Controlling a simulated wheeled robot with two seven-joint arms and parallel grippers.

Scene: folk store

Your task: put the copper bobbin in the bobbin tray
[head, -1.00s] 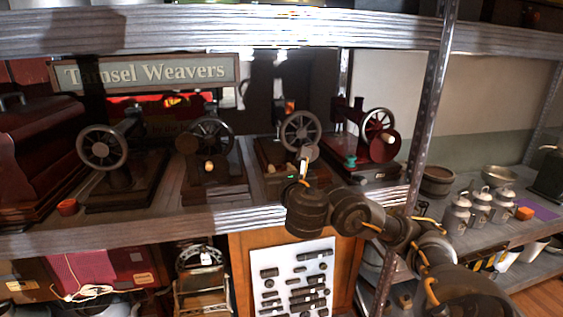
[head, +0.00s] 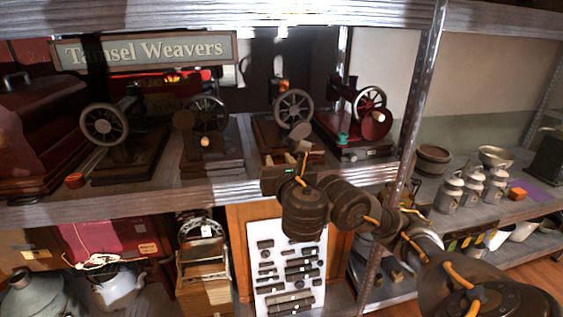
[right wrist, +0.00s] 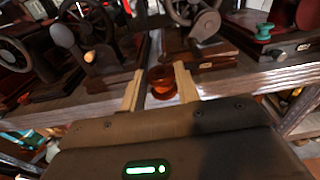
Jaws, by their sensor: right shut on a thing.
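My right gripper (head: 299,152) is in front of the shelf's front edge, below the third sewing machine from the left. In the right wrist view the same gripper (right wrist: 160,76) has its two pale fingers shut on the copper bobbin (right wrist: 162,86), a small shiny orange-brown spool. In the head view I cannot make out the held bobbin. I cannot pick out the bobbin tray with certainty. A teal spool (head: 342,139) stands at the front of the red machine's base; it also shows in the right wrist view (right wrist: 264,31). My left gripper is not in view.
Several sewing machines on wooden bases stand along the shelf (head: 150,192). A small orange-red pot (head: 74,180) sits near its left front edge. A metal upright (head: 419,110) stands right of the machines, close to my right arm. Milk cans (head: 449,193) stand farther right.

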